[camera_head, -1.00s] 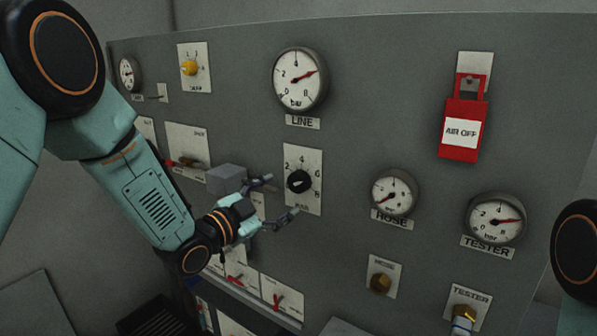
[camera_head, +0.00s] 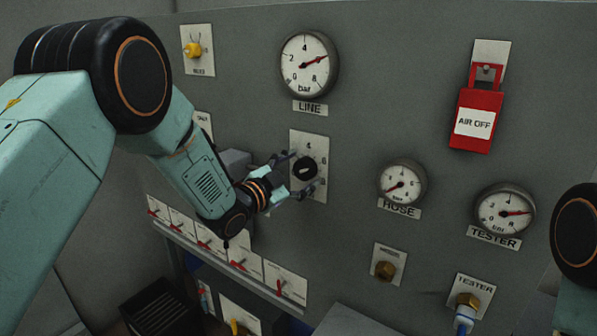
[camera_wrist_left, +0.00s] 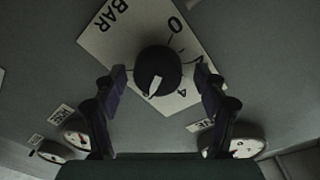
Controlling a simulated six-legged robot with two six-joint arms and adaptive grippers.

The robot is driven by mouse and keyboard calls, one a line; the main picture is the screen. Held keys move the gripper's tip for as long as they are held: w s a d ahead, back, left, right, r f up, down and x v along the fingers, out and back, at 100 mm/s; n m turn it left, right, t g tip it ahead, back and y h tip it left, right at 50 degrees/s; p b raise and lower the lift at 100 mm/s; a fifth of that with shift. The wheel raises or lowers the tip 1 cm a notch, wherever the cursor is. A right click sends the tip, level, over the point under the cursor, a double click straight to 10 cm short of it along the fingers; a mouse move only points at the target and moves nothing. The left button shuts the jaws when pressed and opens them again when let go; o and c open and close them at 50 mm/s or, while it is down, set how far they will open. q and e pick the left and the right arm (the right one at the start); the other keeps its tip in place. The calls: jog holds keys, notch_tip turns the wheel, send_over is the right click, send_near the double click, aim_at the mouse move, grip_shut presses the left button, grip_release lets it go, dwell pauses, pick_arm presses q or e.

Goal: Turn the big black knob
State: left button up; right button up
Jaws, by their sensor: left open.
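The big black knob (camera_head: 304,168) sits on a white scale plate (camera_head: 311,192) in the middle of the grey panel. In the left wrist view the knob (camera_wrist_left: 157,72) has a white pointer mark and the plate shows numbers and "BAR". My left gripper (camera_head: 296,172) is open at the knob, with one finger above it and one below. In the left wrist view the fingers (camera_wrist_left: 164,84) stand on either side of the knob with gaps between. I see no contact. My right gripper is out of view.
The LINE gauge (camera_head: 308,65) is above the knob. The HOSE gauge (camera_head: 402,182) and TESTER gauge (camera_head: 504,211) are to the right. A red AIR OFF tag (camera_head: 475,119) hangs at upper right. Red switches (camera_head: 239,264) line the lower left.

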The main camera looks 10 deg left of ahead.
pick_arm(q)
jog(key=shift+d+r, duration=0.1)
jog(key=shift+d, duration=0.4)
jog(key=shift+c, duration=1.1)
jog(key=shift+s, duration=0.15)
jog(key=shift+c, duration=0.9)
jog(key=shift+a, duration=0.45)
jog(key=shift+c, duration=2.2)
jog(key=shift+d+r, duration=0.1)
jog(key=shift+d, duration=0.05)
jog(key=c, duration=0.3)
